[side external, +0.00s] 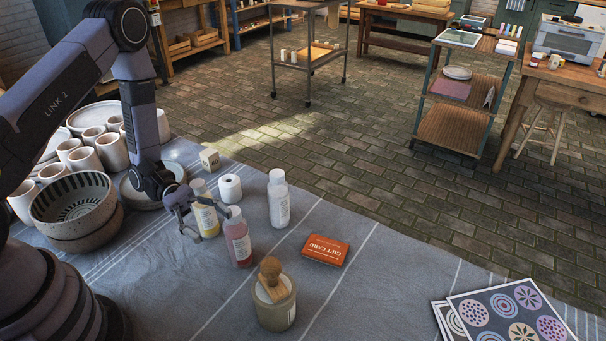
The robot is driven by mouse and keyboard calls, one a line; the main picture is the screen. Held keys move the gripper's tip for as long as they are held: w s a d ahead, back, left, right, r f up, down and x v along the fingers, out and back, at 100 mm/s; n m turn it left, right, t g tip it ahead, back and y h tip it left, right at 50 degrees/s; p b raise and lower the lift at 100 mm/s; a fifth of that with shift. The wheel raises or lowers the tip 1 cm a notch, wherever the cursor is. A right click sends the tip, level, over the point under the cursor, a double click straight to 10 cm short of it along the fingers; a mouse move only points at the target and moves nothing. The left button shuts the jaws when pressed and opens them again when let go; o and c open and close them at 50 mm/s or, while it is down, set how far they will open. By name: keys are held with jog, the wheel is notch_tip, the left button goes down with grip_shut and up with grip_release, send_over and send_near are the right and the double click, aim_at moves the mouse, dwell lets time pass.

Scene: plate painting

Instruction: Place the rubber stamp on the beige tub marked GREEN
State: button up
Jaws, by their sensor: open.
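The rubber stamp (271,270), with a rounded wooden handle, rests on top of a beige tub (276,316) at the lower middle of the side external view. Its handle leans slightly. The tub's label faces right and its wording is too small to read. My gripper (211,223) is open and empty, up and to the left of the stamp and apart from it. Its fingers are spread beside a pink bottle (238,240) and in front of a yellow bottle (205,210). I cannot tell whether a finger touches either bottle.
A white bottle (278,200), a white roll (230,188) and a small white box (210,159) stand behind. An orange gift card (325,250) lies right of the tub. Bowls (77,212) and cups crowd the left. Patterned sheets (510,312) lie lower right. The cloth's front middle is clear.

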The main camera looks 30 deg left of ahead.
jog(key=s+a+r+m+t+y, duration=0.2)
jog(key=s+a+r+m+y, duration=0.1)
jog(key=r, duration=0.5)
jog(key=s+a+r+m+t+y, duration=0.2)
jog(key=s+a+r+m+y, duration=0.2)
jog(key=r+m+y, duration=0.3)
jog(key=s+a+r+m+t+y, duration=0.3)
jog(key=s+a+r+m+y, duration=0.1)
jog(key=r, duration=0.6)
jog(key=s+m+y, duration=0.1)
jog(key=m+y, duration=0.1)
jog(key=y, duration=0.1)
jog(key=shift+a+y, duration=0.15)
jog(key=shift+y, duration=0.15)
